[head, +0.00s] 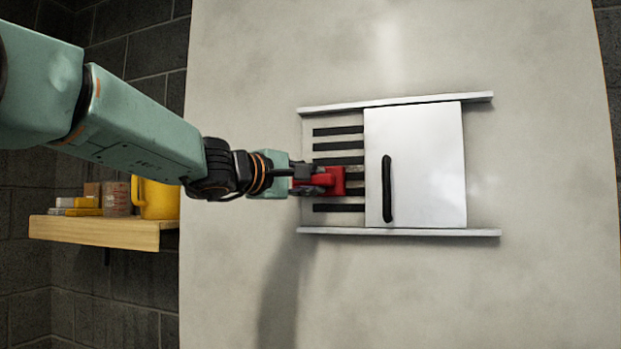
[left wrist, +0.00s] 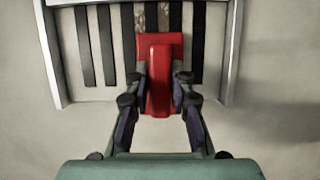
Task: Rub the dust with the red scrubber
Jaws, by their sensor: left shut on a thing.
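My left gripper (head: 312,177) is shut on the red scrubber (head: 334,181). In the left wrist view the red scrubber (left wrist: 160,75) sits between the two fingers of my left gripper (left wrist: 160,98), its wide head over the dark slats. The scrubber is at the slatted vent (head: 338,146), left of the sliding panel; I cannot tell whether it touches. Brownish-grey specks of dust (left wrist: 164,17) show among the slats just beyond the scrubber's head in the left wrist view. In the head view the dust is hard to make out. My right gripper is not in view.
A white sliding panel (head: 432,150) with a black handle (head: 387,188) stands right of the slats, between an upper rail (head: 400,100) and a lower rail (head: 400,232). A wooden shelf (head: 95,232) at left holds a yellow mug (head: 158,199) and small boxes. The wall around is bare.

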